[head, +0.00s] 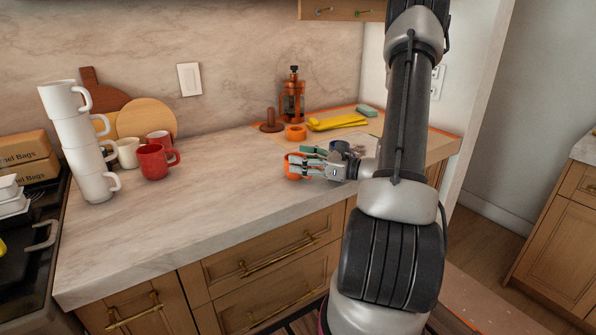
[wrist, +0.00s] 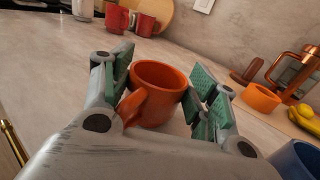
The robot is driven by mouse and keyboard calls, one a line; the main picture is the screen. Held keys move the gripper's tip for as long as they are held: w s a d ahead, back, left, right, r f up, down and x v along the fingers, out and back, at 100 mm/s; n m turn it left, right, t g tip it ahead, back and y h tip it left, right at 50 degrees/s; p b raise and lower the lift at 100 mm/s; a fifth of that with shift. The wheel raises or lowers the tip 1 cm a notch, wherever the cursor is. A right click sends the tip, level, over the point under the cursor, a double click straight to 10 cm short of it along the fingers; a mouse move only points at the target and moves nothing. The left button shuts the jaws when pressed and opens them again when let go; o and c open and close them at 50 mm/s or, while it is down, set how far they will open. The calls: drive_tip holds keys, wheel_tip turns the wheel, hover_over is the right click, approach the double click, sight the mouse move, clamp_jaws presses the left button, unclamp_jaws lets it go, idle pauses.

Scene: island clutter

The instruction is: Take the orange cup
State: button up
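The orange cup (wrist: 158,88) stands upright on the marble counter, with its handle toward my gripper in the wrist view. My gripper (wrist: 160,85) is open, with its green-padded fingers on both sides of the cup. A gap shows between the right finger and the cup; the left finger is close to the handle, and I cannot tell if it touches. In the head view the cup (head: 292,167) is at the left end of my gripper (head: 305,165), partly hidden by the fingers.
A stack of white mugs (head: 80,145), a red mug (head: 153,161) and a cream mug (head: 127,153) stand left on the counter. Behind are an orange bowl-like piece (head: 296,132), a copper French press (head: 292,97) and yellow items (head: 338,122). A blue cup (wrist: 297,160) is close right of my gripper.

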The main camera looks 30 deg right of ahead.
drive_tip(key=c, duration=0.4)
drive_tip(key=shift+r, duration=0.15)
drive_tip(key=shift+c, duration=0.2)
